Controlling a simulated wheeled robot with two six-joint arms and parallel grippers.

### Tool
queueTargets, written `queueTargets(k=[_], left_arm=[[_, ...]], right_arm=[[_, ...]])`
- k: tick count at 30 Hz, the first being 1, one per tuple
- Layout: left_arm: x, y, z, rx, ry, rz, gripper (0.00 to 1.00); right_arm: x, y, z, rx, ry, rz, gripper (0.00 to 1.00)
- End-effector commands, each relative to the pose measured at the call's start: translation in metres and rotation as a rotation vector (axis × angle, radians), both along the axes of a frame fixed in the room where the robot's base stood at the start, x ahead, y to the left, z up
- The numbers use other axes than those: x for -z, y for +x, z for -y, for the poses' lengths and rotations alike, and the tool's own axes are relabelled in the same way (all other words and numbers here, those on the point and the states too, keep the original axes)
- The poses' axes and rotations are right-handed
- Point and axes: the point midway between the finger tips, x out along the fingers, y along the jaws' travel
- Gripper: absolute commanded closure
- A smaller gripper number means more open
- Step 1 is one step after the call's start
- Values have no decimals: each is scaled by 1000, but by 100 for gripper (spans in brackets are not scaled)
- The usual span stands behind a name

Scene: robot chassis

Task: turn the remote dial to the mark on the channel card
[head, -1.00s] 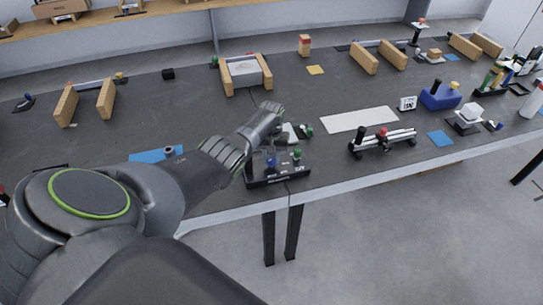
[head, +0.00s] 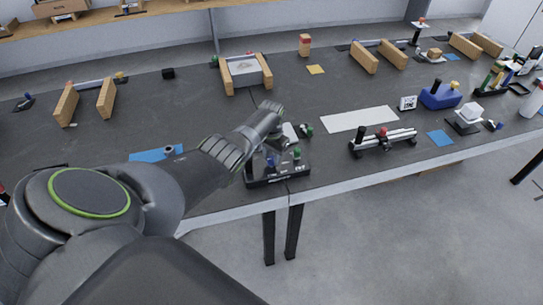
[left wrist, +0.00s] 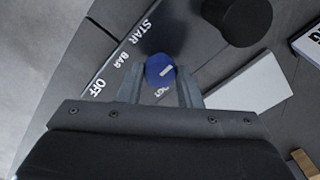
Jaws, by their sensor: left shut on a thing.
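The blue dial (left wrist: 160,70) with a white pointer line stands on a black panel (left wrist: 108,62) in the left wrist view. White lettering beside it reads OFF, BAR and STAR; another label ending in GT is partly hidden by the fingers. The dial also shows in the head view (head: 271,161), on the black panel (head: 279,181) at the table's front edge. My left gripper (left wrist: 161,76) is shut on the dial from above, one finger on each side. I cannot tell which card is the channel card. My right gripper is out of view.
A small white sign (head: 407,103) with black print stands farther right, past a white sheet (head: 358,119). A slider fixture (head: 383,141) lies right.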

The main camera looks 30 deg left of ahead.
Motion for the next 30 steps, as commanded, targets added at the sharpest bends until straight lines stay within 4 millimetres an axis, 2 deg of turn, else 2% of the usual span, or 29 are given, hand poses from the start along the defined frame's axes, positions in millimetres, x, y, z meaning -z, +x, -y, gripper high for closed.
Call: queueTargets(k=[10, 11, 15, 25, 30], left_arm=[[0, 0, 0, 1, 0, 1, 91], [0, 0, 0, 1, 0, 1, 65], [0, 0, 0, 0, 0, 1, 46], [-2, 0, 0, 0, 0, 1, 46], [-17, 1, -1, 0, 1, 3, 46]], right_arm=[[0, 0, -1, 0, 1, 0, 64], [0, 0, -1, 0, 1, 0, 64], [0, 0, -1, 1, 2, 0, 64], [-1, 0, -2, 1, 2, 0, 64], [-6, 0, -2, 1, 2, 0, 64]])
